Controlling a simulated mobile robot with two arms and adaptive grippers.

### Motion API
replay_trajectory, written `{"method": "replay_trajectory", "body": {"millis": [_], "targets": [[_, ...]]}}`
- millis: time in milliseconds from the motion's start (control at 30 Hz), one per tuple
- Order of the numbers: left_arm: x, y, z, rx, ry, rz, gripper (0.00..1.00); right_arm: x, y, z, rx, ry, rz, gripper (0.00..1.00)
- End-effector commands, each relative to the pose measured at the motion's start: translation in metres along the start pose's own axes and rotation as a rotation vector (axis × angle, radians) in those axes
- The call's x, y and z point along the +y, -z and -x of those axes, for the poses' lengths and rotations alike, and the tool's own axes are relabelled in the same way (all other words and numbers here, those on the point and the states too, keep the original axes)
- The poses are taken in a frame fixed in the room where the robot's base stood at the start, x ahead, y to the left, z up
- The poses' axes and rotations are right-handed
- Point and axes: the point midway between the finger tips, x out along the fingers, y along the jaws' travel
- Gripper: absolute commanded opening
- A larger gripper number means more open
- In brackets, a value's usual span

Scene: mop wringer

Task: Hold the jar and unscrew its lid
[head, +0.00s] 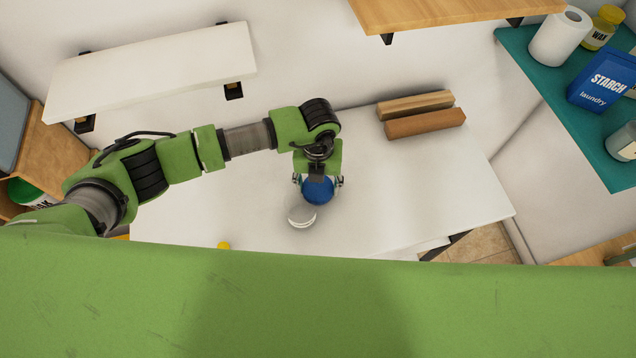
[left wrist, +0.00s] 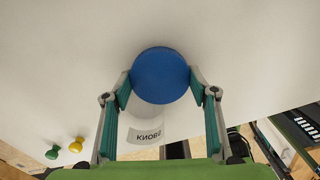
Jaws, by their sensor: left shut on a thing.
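The jar (head: 301,213) is pale and stands on the white table. Its round blue lid (head: 318,191) is on top. In the left wrist view the lid (left wrist: 160,75) fills the space between the fingers, and the jar's label (left wrist: 145,135) shows below it. My left gripper (head: 318,181) comes down from above, with a finger on each side of the lid, shut on it. The lid hides most of the jar's top and neck. My right gripper is in neither view.
The white table (head: 420,190) is mostly clear around the jar. Two brown blocks (head: 424,122) lie at its back. A yellow knob (head: 223,245) and a green knob (left wrist: 53,152) are near the front. A white shelf (head: 150,75) hangs at the upper left.

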Motion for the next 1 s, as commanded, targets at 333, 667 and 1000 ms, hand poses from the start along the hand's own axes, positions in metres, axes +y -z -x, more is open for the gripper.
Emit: {"method": "replay_trajectory", "body": {"millis": [333,667,1000], "targets": [[0.0,0.0,-0.011,-0.002,0.001,0.0,0.28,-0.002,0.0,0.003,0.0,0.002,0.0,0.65],[0.0,-0.001,-0.014,-0.002,0.0,0.0,0.7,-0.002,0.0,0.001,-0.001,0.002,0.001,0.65],[0.0,-0.001,-0.008,-0.003,0.002,-0.001,0.7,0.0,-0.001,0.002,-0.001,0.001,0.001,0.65]]}}
